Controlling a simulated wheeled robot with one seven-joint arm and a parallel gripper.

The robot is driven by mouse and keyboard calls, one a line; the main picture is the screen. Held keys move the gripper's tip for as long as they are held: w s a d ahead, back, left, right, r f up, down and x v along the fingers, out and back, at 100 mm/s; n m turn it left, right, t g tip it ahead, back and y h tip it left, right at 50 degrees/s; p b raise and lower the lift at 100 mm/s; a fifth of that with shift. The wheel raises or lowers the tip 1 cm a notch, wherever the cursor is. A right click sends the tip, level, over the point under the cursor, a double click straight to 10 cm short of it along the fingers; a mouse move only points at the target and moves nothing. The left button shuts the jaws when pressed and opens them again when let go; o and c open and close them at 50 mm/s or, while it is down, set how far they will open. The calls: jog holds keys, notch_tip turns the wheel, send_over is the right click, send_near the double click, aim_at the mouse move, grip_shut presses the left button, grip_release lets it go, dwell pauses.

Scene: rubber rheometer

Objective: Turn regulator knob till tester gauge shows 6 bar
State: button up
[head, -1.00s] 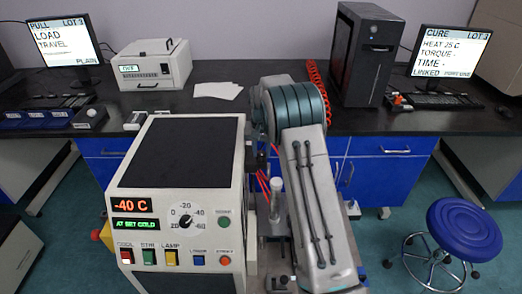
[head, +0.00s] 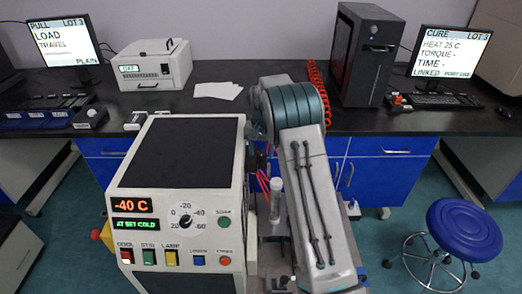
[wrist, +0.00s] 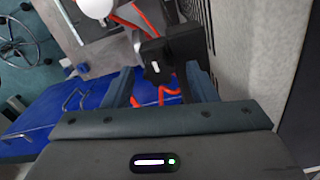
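My gripper (wrist: 160,78) points at a black block-like part (wrist: 163,48) with a small white mark, in the wrist view. This looks like the regulator and its knob, though its outline is hard to read. The fingers stand apart on either side of its near end, with a gap between them; contact cannot be told. Red hose runs beside and behind the part. In the head view my arm covers most of this spot, and the gripper is hidden. No tester gauge face can be read in either view.
A white cold tester (head: 180,210) with a dial and buttons stands close left of my arm. A pale upright cylinder (head: 276,200) is between them. Behind are a black bench (head: 215,118), a PC tower (head: 362,55) and two monitors. A blue stool (head: 466,228) stands right.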

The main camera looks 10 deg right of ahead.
aim_at(261, 153)
notch_tip(261, 153, up, 14)
dwell(0.6)
jog(key=shift+f, duration=0.15)
dwell(1.0)
